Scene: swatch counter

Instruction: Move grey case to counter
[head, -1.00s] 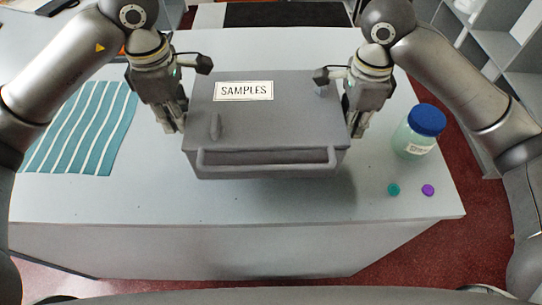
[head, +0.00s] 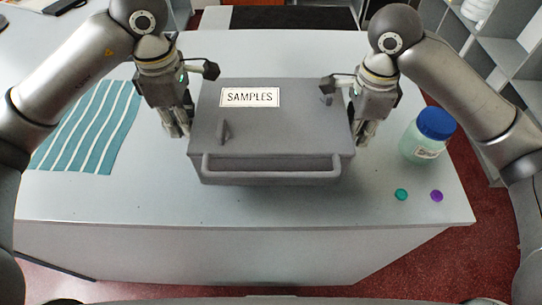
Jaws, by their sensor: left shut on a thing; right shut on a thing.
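The grey case (head: 275,126) has a "SAMPLES" label on its lid and a long bar handle on its near side. It is level over the middle of the counter (head: 240,235). My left gripper (head: 183,121) is shut on its left side and my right gripper (head: 360,131) is shut on its right side. A shadow lies close under the near and right edges. The underside is hidden, so I cannot tell if it touches the counter.
A striped teal cloth (head: 88,130) lies at the left. A blue-lidded jar (head: 425,135) stands close to the right of the case. A teal button (head: 401,194) and a purple button (head: 436,196) lie near the front right corner. The front strip of counter is clear.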

